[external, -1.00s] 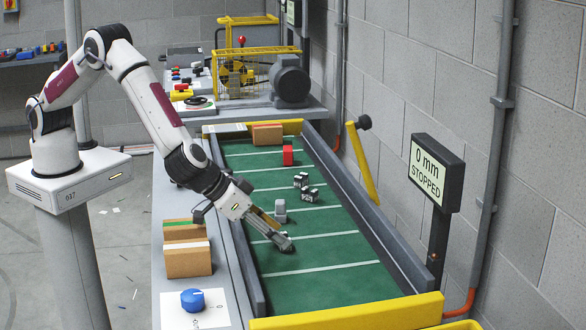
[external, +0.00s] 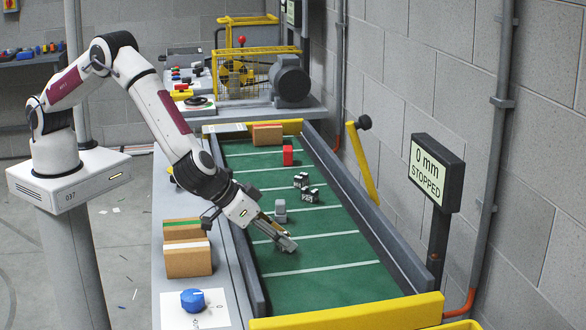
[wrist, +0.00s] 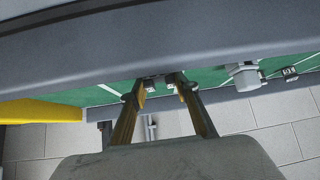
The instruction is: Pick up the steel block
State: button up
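The steel block (external: 280,210) is a small grey block standing on the green belt (external: 320,282). It also shows in the wrist view (wrist: 245,75), to the right of my fingers. My gripper (external: 288,243) is low over the belt, nearer the front than the block and apart from it. In the wrist view my gripper (wrist: 162,88) has its two fingers spread with a gap between them. I see no block held there.
Two black-and-white marked blocks (external: 306,188) and a red block (external: 288,155) stand farther back on the belt. Cardboard boxes (external: 187,258) and a blue knob (external: 193,299) are left of it. Grey rails and a yellow front bar (external: 345,312) edge it. A display (external: 437,170) reads 0 mm, STOPPED.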

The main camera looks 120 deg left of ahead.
jog(key=shift+c, duration=0.9)
jog(key=shift+r, duration=0.15)
notch_tip(320, 180, up, 10)
jog(key=shift+a, duration=0.1)
dwell(0.4)
jog(key=a+m, duration=0.1)
jog(key=a, duration=1.5)
jog(key=shift+a+t, duration=0.3)
jog(key=shift+a, duration=0.1)
jog(key=shift+f, duration=3.1)
